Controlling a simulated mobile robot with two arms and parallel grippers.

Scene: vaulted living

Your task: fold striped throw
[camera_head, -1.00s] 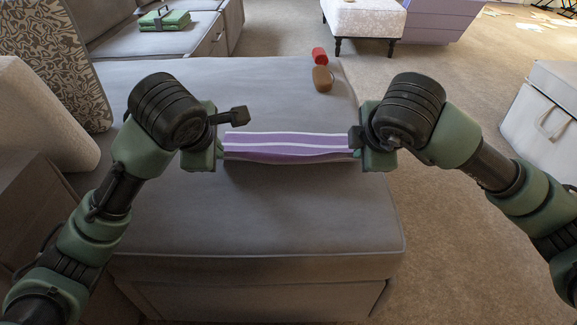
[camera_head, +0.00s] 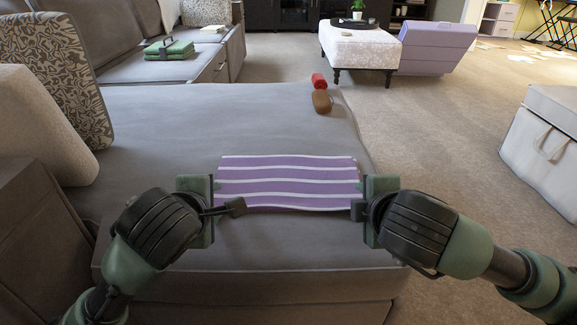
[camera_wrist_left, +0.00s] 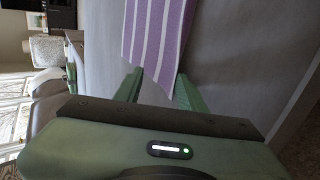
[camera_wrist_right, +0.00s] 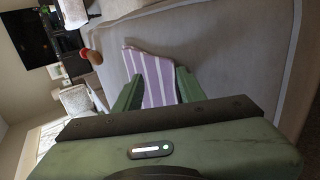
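The striped throw (camera_head: 288,183), purple with white stripes, is spread as a flat band on the grey couch seat between my two grippers. My left gripper (camera_head: 222,208) is at its left end; in the left wrist view its fingers (camera_wrist_left: 160,80) stand apart, with the throw's end (camera_wrist_left: 158,40) close to their tips. My right gripper (camera_head: 362,208) is at the right end; in the right wrist view its fingers (camera_wrist_right: 160,82) stand apart, with the throw (camera_wrist_right: 156,72) showing between them. Whether either gripper touches the cloth is unclear.
The grey couch seat (camera_head: 220,120) is clear behind the throw. A red item (camera_head: 318,79) and a brown item (camera_head: 322,101) lie near its far right edge. A cushion (camera_head: 40,125) stands at left. A folded green cloth (camera_head: 170,49) lies farther back. A white storage box (camera_head: 540,150) stands right.

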